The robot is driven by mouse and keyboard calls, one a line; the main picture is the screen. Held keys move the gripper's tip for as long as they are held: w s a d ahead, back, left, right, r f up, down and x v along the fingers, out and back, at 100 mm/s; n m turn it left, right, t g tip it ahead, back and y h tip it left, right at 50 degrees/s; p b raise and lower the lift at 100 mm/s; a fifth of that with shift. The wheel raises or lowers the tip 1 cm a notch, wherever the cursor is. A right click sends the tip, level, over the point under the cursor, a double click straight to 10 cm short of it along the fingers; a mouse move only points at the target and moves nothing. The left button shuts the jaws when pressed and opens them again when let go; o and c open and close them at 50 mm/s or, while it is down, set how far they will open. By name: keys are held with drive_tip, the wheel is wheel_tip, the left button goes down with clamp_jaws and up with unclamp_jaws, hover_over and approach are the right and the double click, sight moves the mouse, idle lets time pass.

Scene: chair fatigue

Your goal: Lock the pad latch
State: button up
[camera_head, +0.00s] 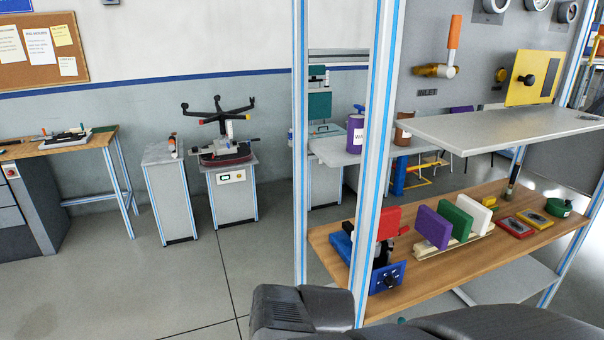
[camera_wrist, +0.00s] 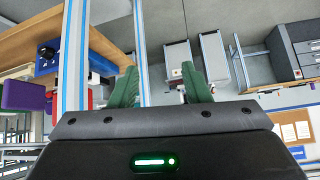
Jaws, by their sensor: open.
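A red pad (camera_head: 388,222) stands upright on a dark mount on the wooden shelf, partly hidden behind a frame post. A blue box with a black knob (camera_head: 387,278) sits at the mount's foot. A small red piece (camera_head: 404,230) sticks out beside the pad; I cannot tell whether it is the latch or how it is set. In the wrist view the red pad (camera_wrist: 85,98) shows at the left behind the post. My gripper (camera_wrist: 160,70) has green fingers spread apart with nothing between them, away from the pad. The head view does not show the fingers.
Purple (camera_head: 432,227), green (camera_head: 457,219) and white (camera_head: 474,214) pads stand in a rack on the wooden shelf (camera_head: 440,268). Frame posts (camera_head: 376,150) rise close in front. A grey upper shelf (camera_head: 490,128) overhangs the right. The floor at left (camera_head: 130,285) is clear.

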drive_tip(key=shift+f, duration=0.25)
drive_tip(key=c, duration=0.4)
drive_tip(key=f+g+h+b, duration=0.1)
drive_tip(key=f, duration=0.1)
drive_tip(key=f+n+g+b, duration=0.1)
drive_tip(key=f+g, duration=0.1)
drive_tip(key=f+g+h, duration=0.1)
drive_tip(key=f, duration=0.1)
drive_tip(key=shift+s+d+f+n+g+h+b, duration=0.2)
drive_tip(key=shift+d+n+g+h+b, duration=0.1)
drive_tip(key=shift+d+n+g+b, duration=0.1)
clamp_jaws()
drive_tip(key=w+f+n+t+h+b, duration=0.1)
drive_tip(key=w+n+t+h+b, duration=0.2)
drive_tip(key=w+h, duration=0.65)
drive_tip(key=w+a+n+t+b, duration=0.2)
drive_tip(key=w+a+t, duration=0.4)
drive_tip(key=a, duration=0.3)
drive_tip(key=shift+w+a+r+b, duration=0.3)
drive_tip(key=shift+w+r+b, duration=0.1)
drive_tip(key=shift+b, duration=0.15)
drive_tip(key=shift+d, duration=0.1)
